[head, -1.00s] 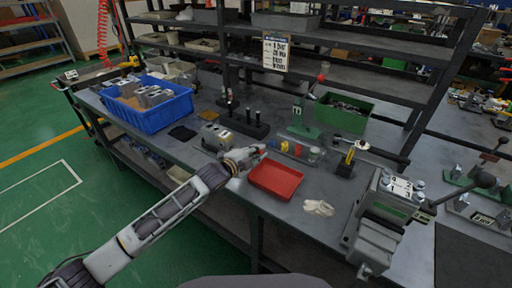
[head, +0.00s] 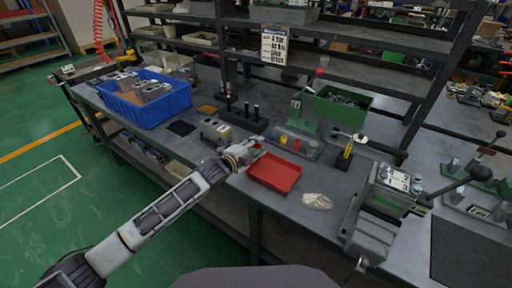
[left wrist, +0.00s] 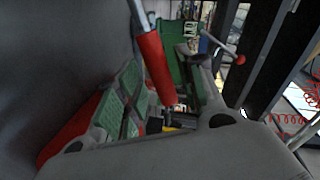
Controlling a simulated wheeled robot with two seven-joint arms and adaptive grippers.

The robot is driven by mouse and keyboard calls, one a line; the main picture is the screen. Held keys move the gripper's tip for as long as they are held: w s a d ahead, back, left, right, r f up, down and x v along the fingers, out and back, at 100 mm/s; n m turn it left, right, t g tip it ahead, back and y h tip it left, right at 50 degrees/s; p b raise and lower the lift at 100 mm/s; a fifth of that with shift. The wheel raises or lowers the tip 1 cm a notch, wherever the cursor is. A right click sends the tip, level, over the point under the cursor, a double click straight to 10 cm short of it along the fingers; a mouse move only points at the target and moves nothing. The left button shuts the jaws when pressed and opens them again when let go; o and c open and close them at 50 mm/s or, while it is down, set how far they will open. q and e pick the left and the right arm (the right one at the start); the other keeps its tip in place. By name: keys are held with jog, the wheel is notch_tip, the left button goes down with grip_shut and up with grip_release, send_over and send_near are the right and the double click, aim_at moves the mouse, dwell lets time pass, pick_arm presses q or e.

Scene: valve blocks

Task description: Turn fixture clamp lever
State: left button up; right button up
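A grey fixture (head: 372,236) stands at the bench's right front with a numbered block (head: 396,180) in it. Its lever has a dark arm and a black ball knob (head: 482,173) and points up to the right. My left gripper (head: 254,146) is far left of it, low over the bench behind the red tray. In the left wrist view a red handle (left wrist: 155,66) on a metal rod crosses in front of green finger pads (left wrist: 122,92). I cannot tell whether the fingers touch it or how far they are apart. My right gripper is not in view.
A red tray (head: 275,186) and a pale glove-like cloth (head: 317,201) lie between my left gripper and the fixture. A green press (head: 298,128) stands behind. A blue bin (head: 146,119) and a beige block (head: 214,132) are to the left. Shelf posts rise at the back.

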pick_arm(q)
jog(key=shift+s+a, duration=0.15)
jog(key=shift+v, duration=5.7)
jog(key=shift+s+a, duration=0.1)
